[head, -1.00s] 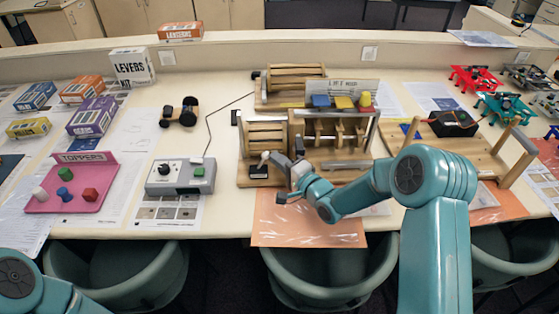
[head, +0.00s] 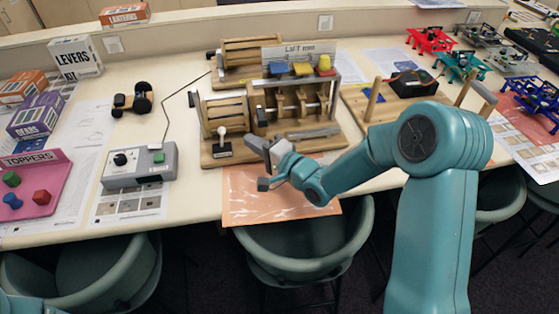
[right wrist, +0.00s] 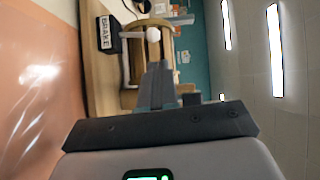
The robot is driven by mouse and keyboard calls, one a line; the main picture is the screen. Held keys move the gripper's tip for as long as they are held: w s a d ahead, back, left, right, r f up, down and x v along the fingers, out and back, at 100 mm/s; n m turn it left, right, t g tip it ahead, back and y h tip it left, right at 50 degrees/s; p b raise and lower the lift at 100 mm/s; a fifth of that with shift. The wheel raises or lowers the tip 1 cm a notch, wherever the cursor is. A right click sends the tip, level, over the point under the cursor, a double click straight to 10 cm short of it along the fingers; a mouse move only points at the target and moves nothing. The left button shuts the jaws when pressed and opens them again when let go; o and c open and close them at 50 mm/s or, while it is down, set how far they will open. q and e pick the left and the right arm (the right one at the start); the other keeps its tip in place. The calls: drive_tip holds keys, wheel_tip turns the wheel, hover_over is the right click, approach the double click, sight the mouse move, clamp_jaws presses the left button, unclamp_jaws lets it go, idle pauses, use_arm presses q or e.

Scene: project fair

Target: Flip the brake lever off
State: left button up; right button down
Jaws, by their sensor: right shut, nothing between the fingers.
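The brake lever (head: 221,133) has a white knob and stands up from a black base at the front left of a wooden machine (head: 270,152). In the right wrist view its white knob (right wrist: 153,34) sticks out from a black block lettered BRAKE (right wrist: 107,34). My right gripper (head: 256,143) is shut and empty, to the right of the lever and slightly nearer me, with a gap between fingertips and knob. Its shut fingers (right wrist: 154,86) point toward the lever's side in the wrist view. My left gripper is out of view.
A grey control box (head: 140,167) with a black knob and green button stands to the left. An orange sheet (head: 275,200) lies in front of the machine. A second wooden frame (head: 410,88) stands to the right. Chairs (head: 300,245) line the table's front edge.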

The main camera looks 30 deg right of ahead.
drive_tip(key=b+v, duration=0.1)
drive_tip(key=v, duration=0.8)
drive_tip(key=shift+s+b, duration=0.3)
drive_tip(key=shift+s, duration=0.05)
